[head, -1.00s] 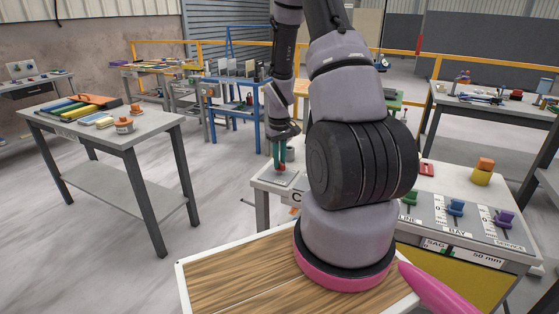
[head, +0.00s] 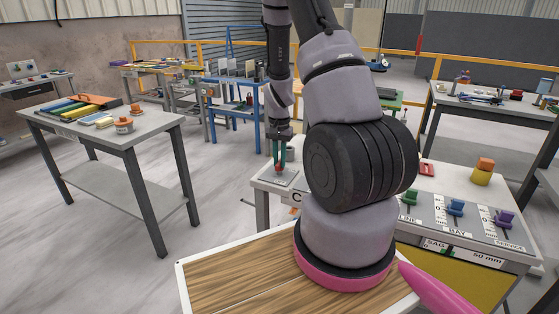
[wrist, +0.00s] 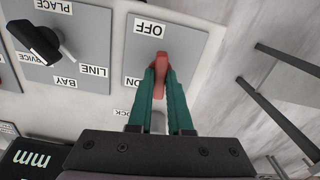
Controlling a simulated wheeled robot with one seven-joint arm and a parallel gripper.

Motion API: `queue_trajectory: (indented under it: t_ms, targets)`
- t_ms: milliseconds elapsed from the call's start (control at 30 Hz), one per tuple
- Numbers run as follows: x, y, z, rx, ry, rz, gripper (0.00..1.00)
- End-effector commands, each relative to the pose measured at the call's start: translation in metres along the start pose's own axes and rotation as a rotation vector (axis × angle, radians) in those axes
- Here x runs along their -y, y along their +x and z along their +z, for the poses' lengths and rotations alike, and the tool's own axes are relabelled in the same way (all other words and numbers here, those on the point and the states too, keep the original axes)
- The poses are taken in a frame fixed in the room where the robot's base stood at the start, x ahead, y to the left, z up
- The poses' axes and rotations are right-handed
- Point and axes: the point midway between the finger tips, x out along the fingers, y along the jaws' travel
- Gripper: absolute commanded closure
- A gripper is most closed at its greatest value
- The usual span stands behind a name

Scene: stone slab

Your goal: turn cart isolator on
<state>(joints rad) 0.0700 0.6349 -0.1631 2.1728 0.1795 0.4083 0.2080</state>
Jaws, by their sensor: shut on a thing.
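In the wrist view a grey plate (wrist: 197,42) carries the labels OFF, at the top of the picture, and ON, nearer my gripper. A red isolator handle (wrist: 160,63) stands on this plate. My gripper (wrist: 163,77) has two green fingers, one on each side of the handle, and is shut on it. The fingers cover part of the handle, so its exact setting is hard to read. In the head view my gripper (head: 280,158) reaches down to the plate (head: 285,181) at the bench's left end, with a little red showing between the fingers.
A black rotary knob (wrist: 40,42) with PLACE, LINE and BAY labels sits beside the plate. Along the bench are green, blue (head: 455,208) and purple (head: 503,217) levers and a yellow-orange block stack (head: 482,172). My arm hides the middle of the bench.

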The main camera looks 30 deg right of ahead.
Motion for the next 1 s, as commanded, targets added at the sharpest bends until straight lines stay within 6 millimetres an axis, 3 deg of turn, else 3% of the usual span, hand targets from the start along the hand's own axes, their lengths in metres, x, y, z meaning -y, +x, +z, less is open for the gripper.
queue_trajectory:
  t_ms: [333, 867, 900, 933, 1000]
  targets:
    - [0.0004, -0.0002, -0.0003, -0.001, 0.126, 0.0, 1.0]
    - [0.0002, -0.0002, -0.0003, 0.0, 0.146, -0.001, 1.0]
    - [0.0002, -0.0002, -0.0003, 0.0, 0.146, -0.001, 0.67]
    - [0.0002, -0.0002, -0.0003, 0.0, 0.146, 0.0, 0.56]
    - [0.0002, -0.0001, -0.0003, 0.0, 0.146, 0.0, 0.53]
